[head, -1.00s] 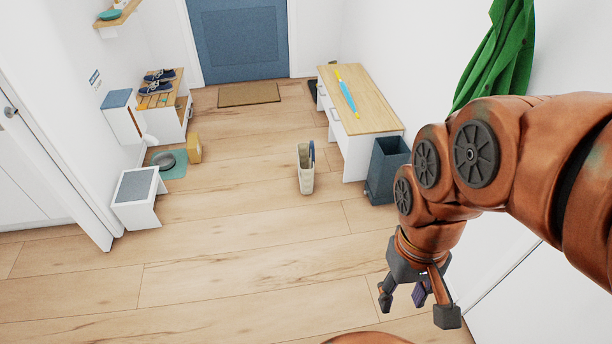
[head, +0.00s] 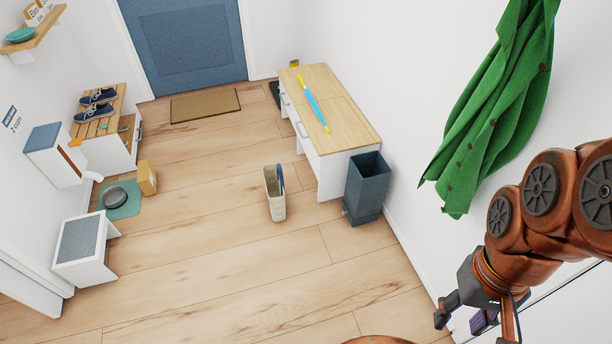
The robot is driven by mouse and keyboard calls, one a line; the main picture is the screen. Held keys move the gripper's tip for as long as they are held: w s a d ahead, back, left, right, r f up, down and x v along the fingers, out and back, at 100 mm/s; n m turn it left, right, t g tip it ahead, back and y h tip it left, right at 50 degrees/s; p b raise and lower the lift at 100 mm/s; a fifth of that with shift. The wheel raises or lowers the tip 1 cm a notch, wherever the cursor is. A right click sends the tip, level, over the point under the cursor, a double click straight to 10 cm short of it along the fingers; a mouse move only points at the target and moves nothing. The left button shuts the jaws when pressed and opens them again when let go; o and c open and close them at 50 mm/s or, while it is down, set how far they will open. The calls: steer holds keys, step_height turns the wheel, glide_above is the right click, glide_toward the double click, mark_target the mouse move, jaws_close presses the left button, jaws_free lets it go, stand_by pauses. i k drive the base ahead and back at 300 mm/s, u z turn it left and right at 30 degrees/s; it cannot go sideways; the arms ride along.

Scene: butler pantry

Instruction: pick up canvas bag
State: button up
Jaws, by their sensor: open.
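The canvas bag is most likely the cream upright bag (head: 273,200) on the floor near the middle of the head view, left of the blue-grey bin. It stands open at the top, and something dark blue sticks up at its right side. My gripper (head: 472,322) is at the lower right of the view, well apart from the bag and to its right. Its fingers are spread and nothing is between them. Part of the gripper is cut off by the bottom edge.
A blue-grey bin (head: 367,184) stands right of the bag, beside a wood-topped cabinet (head: 348,118). A green cloth (head: 490,120) hangs on the right wall. The floor in front is clear.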

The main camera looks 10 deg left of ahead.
mark_target(274, 182)
steer(key=u, duration=0.05)
steer(key=i, duration=0.8)
steer(key=u, duration=1)
steer(key=i, duration=0.7)
steer(key=u, duration=0.7)
